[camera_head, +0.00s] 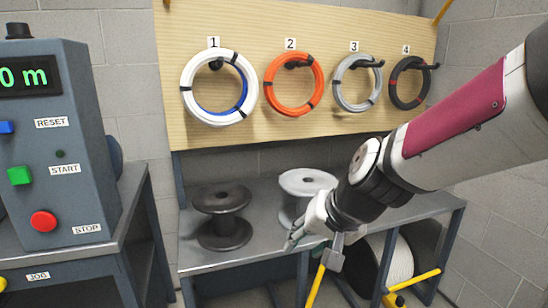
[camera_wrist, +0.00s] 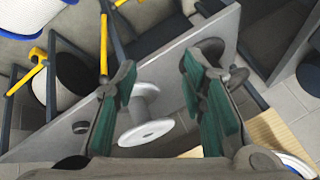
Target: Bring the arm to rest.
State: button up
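My arm reaches in from the right in the head view, with my gripper (camera_head: 292,239) low over the metal table (camera_head: 205,262), in front of a pale spool (camera_head: 303,182). The gripper hides part of that spool. In the wrist view my gripper (camera_wrist: 160,80) has its two green-padded fingers well apart. Nothing is held between them. The pale spool (camera_wrist: 146,132) shows beyond the gap, apart from the pads as far as I can tell.
A dark spool (camera_head: 222,200) stands on the table's left. Numbered pegs on the wooden board (camera_head: 260,25) hold several coils. A control console (camera_head: 60,190) with buttons stands at left. Spools and yellow handles (camera_head: 412,280) sit below the table at right.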

jog(key=s+d+r+n+g+h, duration=0.15)
jog(key=s+d, duration=0.25)
jog(key=s, duration=0.6)
jog(key=s+d+g+h, duration=0.15)
jog(key=s+d, duration=0.25)
jog(key=s, duration=0.5)
jog(key=s+d+r+n+g+h, duration=0.15)
jog(key=s+d, duration=0.35)
jog(key=s, duration=0.5)
notch_tip(320, 180, up, 25)
jog(key=t+p, duration=0.3)
jog(key=p, duration=2.1)
jog(key=shift+s+m+y, duration=0.35)
jog(key=shift+m, duration=0.05)
jog(key=shift+f, duration=0.1)
